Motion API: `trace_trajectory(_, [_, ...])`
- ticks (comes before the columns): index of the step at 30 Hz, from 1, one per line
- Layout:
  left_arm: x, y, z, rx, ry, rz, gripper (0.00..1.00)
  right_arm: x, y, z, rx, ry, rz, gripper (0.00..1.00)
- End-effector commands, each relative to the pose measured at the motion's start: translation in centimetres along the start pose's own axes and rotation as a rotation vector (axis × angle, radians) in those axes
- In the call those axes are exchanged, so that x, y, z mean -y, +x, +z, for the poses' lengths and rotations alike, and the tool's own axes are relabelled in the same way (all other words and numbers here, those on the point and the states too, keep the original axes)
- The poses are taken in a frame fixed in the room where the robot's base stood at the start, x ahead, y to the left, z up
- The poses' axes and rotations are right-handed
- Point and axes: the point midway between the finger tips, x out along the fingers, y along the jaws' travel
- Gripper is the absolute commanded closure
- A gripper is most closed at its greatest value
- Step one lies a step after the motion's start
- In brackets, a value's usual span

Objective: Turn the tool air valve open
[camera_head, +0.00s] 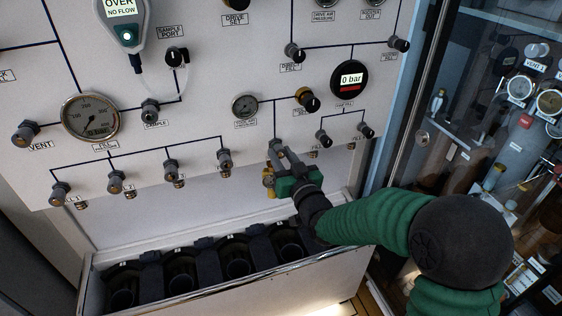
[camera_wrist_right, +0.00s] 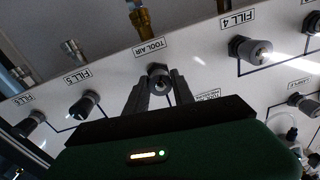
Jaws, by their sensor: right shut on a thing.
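The tool air valve is a small dark round knob (camera_wrist_right: 158,75) beside the TOOL AIR label (camera_wrist_right: 150,47) in the right wrist view, where labels appear upside down. My right gripper (camera_wrist_right: 158,88) has its two fingers on either side of this knob and is shut on it. In the head view my right gripper (camera_head: 278,152) reaches up to the panel at the lower middle, with its green body below. The fingers and wrist largely hide the valve there. The knob's turn angle cannot be read. My left gripper is not in view.
The FILL 4 knob (camera_wrist_right: 250,50) and the FILL 5 knob (camera_wrist_right: 84,104) flank the tool air valve. A brass fitting (camera_head: 268,178) hangs beside my gripper. A trough of black holders (camera_head: 170,297) lies below the panel. A glass cabinet (camera_head: 500,110) stands at right.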

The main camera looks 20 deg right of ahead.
Motion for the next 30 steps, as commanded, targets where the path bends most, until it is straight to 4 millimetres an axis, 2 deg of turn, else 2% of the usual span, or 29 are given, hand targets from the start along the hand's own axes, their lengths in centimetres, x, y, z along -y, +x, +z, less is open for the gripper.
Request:
trace_trajectory(1, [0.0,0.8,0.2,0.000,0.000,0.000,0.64,0.0,-0.2,1.2,0.020,-0.040,-0.002,1.00])
trace_trajectory(15, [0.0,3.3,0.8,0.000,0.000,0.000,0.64,-0.1,-0.1,1.0,0.038,-0.401,-0.009,1.00])
trace_trajectory(30, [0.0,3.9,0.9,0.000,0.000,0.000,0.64,-0.2,-0.1,0.8,0.047,-0.517,-0.012,1.00])
